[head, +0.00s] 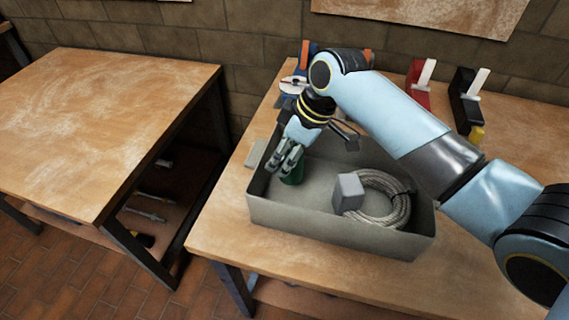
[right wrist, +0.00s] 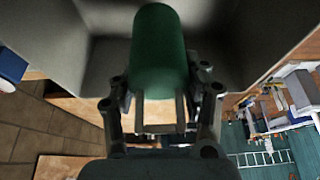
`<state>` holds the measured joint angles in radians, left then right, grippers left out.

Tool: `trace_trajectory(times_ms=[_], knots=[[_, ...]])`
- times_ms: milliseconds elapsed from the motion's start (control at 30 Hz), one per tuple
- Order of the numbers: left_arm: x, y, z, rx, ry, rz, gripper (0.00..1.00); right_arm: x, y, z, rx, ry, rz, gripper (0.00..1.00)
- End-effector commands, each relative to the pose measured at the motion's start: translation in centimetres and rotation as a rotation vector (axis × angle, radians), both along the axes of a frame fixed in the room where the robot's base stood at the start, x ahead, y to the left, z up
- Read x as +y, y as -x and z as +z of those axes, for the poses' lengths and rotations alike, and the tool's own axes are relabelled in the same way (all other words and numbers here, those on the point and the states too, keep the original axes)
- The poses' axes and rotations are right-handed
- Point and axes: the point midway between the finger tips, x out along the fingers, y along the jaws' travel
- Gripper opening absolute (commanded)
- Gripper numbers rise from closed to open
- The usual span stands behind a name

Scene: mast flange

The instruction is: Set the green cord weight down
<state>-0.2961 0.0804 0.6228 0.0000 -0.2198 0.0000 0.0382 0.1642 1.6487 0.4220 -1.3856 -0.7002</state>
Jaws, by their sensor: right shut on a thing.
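The green cord weight (head: 293,177) is a dark green cylinder inside the grey tray (head: 330,232), near its left end. My right gripper (head: 289,162) is shut on it from above. The gripper's fingers hide much of the weight in the head view. In the right wrist view the weight (right wrist: 160,52) stands out between the two fingers (right wrist: 160,100), with the tray walls around it. I cannot tell whether its bottom touches the tray floor. My left gripper is not in view.
A grey coiled cord (head: 392,205) and a grey block (head: 348,192) are in the tray's right part. A red holder (head: 419,85) and a black holder (head: 466,100) stand behind it. A second wooden table (head: 90,120) is at the left, across a gap.

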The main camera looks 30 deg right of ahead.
Motion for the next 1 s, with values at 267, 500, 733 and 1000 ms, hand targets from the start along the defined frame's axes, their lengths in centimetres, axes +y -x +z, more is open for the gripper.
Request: trace_trajectory(times_ms=[267,500,733,1000], knots=[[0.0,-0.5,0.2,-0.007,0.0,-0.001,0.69,0.0,0.0,-3.6,0.001,0.0,-0.002,0.0],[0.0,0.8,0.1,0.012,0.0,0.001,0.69,0.0,0.0,-3.9,-0.001,0.001,0.0,0.0],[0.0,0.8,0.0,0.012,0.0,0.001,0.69,0.0,0.1,-4.2,0.002,0.001,-0.001,0.57],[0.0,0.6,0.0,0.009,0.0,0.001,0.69,0.0,0.1,-4.2,0.002,0.001,-0.001,0.7]])
